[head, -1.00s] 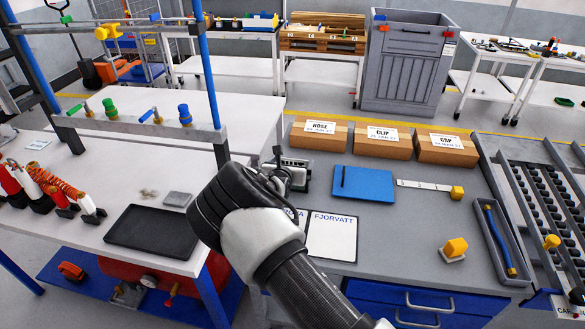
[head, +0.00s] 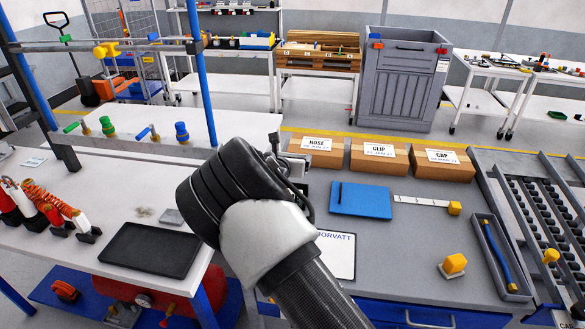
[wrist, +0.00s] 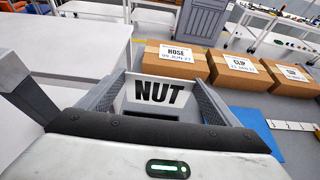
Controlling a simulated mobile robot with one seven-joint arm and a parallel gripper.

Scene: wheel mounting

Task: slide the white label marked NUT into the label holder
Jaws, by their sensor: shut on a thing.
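The white label marked NUT (wrist: 158,92) is held upright between the two fingers of my gripper (wrist: 160,100) in the wrist view, its black letters facing the camera. In the head view my gripper (head: 292,165) is over the grey bench, left of the blue clipboard-like board, partly hidden by my own wrist. The label cannot be made out there. I cannot pick out the label holder with certainty in either view.
Cardboard boxes marked HOSE (head: 313,158), CLIP (head: 377,165) and CAP (head: 440,172) stand along the bench's back edge. A roller rack (head: 535,215) stands at right.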

